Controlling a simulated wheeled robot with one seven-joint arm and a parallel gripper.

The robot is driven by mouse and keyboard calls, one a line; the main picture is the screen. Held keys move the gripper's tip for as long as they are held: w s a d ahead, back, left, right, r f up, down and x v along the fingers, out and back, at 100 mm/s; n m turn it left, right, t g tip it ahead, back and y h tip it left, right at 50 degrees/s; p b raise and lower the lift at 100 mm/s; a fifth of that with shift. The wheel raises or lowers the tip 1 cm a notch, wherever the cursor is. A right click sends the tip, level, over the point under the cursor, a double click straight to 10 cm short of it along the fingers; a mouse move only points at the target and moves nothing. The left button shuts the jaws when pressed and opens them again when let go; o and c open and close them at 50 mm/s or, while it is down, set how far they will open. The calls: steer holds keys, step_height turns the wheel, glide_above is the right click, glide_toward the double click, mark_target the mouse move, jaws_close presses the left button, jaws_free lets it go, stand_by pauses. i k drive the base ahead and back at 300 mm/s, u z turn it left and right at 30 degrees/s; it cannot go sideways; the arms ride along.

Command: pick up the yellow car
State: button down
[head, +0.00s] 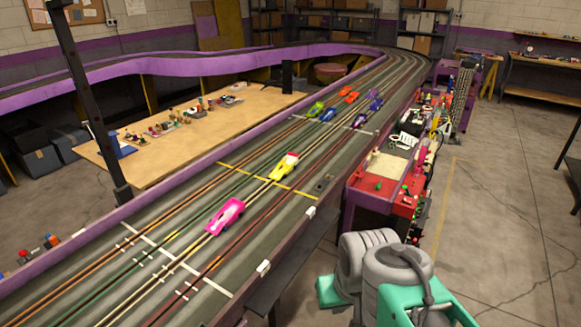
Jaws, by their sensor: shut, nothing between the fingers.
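The yellow car (284,166) sits on the dark slot track (190,213), near the yellow line across the lanes. A pink car (225,216) stands nearer to me on the track. Farther up stand several more cars, among them a green one (316,109), a blue one (328,115) and a purple one (360,121). Grey and teal links of my arm show at the lower right, well apart from the yellow car. My gripper is not visible in this view.
Purple walls (90,226) border the track. A red-topped bench (384,181) cluttered with tools stands close along its right side. A wooden table (190,135) with small items lies inside the track's bend. Open concrete floor (490,230) is at the right.

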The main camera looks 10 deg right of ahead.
mark_target(289, 162)
steer(key=z, duration=0.6)
steer(key=i, duration=1.8)
steer(key=u, duration=3.2)
